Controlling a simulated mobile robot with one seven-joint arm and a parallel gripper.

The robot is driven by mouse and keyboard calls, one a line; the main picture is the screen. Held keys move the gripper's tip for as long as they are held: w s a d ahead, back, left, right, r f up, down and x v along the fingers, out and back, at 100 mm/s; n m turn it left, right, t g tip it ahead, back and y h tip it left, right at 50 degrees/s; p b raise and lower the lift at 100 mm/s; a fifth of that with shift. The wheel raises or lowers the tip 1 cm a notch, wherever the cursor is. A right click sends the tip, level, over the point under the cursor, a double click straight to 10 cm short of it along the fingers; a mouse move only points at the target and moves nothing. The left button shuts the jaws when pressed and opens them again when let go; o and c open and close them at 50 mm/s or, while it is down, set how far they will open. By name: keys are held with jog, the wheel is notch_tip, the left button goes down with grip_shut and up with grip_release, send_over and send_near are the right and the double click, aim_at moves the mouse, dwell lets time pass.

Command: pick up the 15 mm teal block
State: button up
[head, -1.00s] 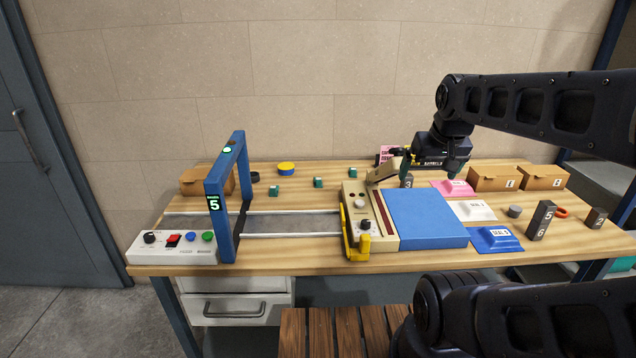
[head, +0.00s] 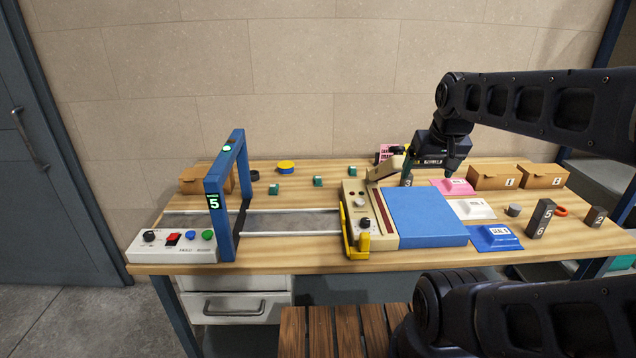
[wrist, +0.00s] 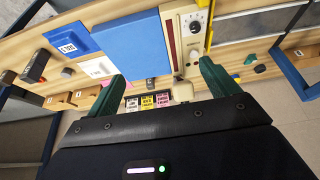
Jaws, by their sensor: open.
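Three small teal blocks stand in a loose row on the table behind the rails in the head view: a left block (head: 274,189), a middle block (head: 318,181) and a right block (head: 353,173). They look alike in size, and I cannot tell which one is 15 mm. My gripper (head: 430,172) is open and empty at the back of the table, to the right of all three blocks, above the area behind the blue pad. In the wrist view my gripper (wrist: 162,72) shows its two green fingers spread apart with nothing between them.
A cream press unit with a blue pad (head: 428,217) stands between my gripper and the blue frame (head: 236,190). Pink, white and blue seal pieces, cardboard boxes (head: 495,178) and dark numbered blocks (head: 540,218) lie to the right.

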jog(key=w+a+r+n, duration=0.1)
jog(key=w, duration=0.3)
jog(key=w+a+r+n, duration=0.1)
jog(key=w+n, duration=0.1)
jog(key=w, duration=0.3)
jog(key=w+a+r+n+g, duration=0.1)
jog(key=w+n, duration=0.1)
jog(key=w, duration=0.3)
jog(key=shift+a+r, duration=0.2)
jog(key=shift+a, duration=0.1)
jog(key=w+a+f+n+g, duration=0.1)
jog(key=w+a+n, duration=0.15)
jog(key=w, duration=0.45)
jog(key=w+a+f+n, duration=0.1)
jog(key=w+a+n, duration=0.15)
jog(key=w, duration=0.45)
jog(key=n+g, duration=0.3)
jog(key=n, duration=0.6)
send_over(318, 178)
jog(key=w, duration=0.3)
jog(key=f, duration=2.4)
jog(key=shift+a, duration=0.35)
jog(key=shift+d+f, duration=0.2)
jog(key=shift+f, duration=1.35)
jog(key=shift+d+f, duration=0.15)
jog(key=shift+f, duration=1.35)
jog(key=c, duration=1.3)
